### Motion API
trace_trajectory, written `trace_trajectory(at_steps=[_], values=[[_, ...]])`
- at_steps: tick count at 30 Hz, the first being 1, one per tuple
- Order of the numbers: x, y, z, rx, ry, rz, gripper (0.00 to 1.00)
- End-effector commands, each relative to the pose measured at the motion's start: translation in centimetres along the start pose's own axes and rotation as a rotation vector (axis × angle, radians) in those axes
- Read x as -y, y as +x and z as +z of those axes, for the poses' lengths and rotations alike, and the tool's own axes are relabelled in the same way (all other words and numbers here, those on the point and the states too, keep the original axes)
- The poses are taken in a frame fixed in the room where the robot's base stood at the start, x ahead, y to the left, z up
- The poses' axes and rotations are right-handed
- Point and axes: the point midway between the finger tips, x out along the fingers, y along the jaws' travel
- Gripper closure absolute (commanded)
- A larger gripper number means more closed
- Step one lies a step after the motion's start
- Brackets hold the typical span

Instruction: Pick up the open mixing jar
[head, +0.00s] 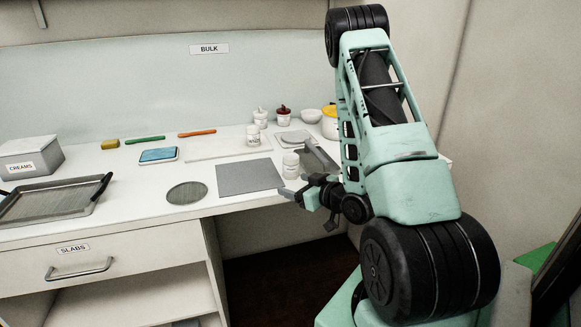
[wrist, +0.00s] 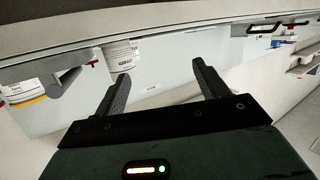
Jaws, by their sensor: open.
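A small white jar (head: 291,164) with a label stands on the counter beside the grey square mat, just beyond my gripper (head: 302,200). I cannot tell from the head view whether its top is open. In the wrist view, which is tilted, a white labelled jar (wrist: 122,55) shows beyond the left fingertip. My gripper (wrist: 161,70) is open, with nothing between its fingers. More labelled white jars (head: 253,135) stand farther back on the counter.
A grey square mat (head: 250,178) and a round dark mat (head: 187,193) lie near the front edge. A blue-screened device (head: 158,155), a tray (head: 52,199) and a CREAMS box (head: 30,156) are to the left.

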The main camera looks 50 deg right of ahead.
Motion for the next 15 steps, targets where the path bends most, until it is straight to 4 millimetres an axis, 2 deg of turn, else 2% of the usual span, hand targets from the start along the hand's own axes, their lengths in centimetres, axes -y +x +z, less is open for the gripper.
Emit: trace_trajectory(at_steps=[1, 3, 7, 11, 15], values=[[-1.7, -1.6, 0.4, -0.042, 0.024, 0.040, 0.27], [-3.3, -3.4, 0.4, -0.108, 0.044, 0.077, 0.27], [-5.0, -5.6, 0.3, -0.185, 0.066, 0.124, 0.27], [-5.5, -6.0, 0.2, -0.215, 0.072, 0.136, 0.27], [-5.6, -4.6, 0.1, -0.218, 0.068, 0.132, 0.27]])
